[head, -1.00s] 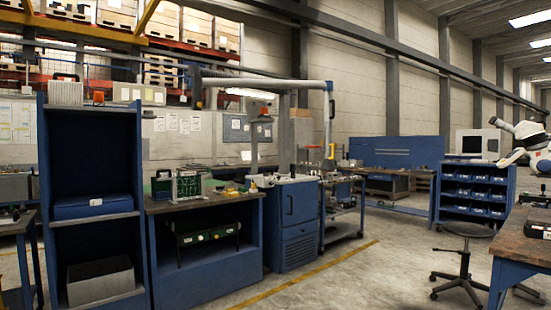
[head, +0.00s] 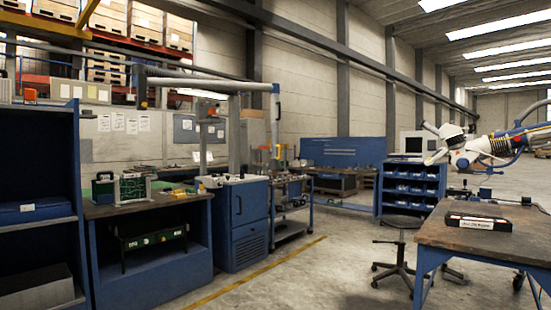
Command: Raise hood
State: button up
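A jointed extraction arm with a grey horizontal duct (head: 205,86) reaches over the blue cabinet in the head view. A vertical section (head: 275,118) hangs from its right end, with a blue joint at the top and yellow near the bottom. Its low end, which may be the hood, is small and hard to separate from the clutter behind. I cannot tell which part is the hood.
A wooden-topped bench (head: 445,236) with a black labelled case (head: 478,222) stands at right. A black stool (head: 400,240) is beside it. Blue cabinets (head: 240,222) and a workbench (head: 150,208) line the left. The concrete floor (head: 310,275) between is open.

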aim_at(274, 164)
jog(key=i+j, duration=0.1)
jog(key=i, duration=0.45)
jog(key=i+j+z, duration=0.1)
jog(key=i, duration=0.5)
jog(key=i+j, duration=0.15)
jog(key=i, duration=0.4)
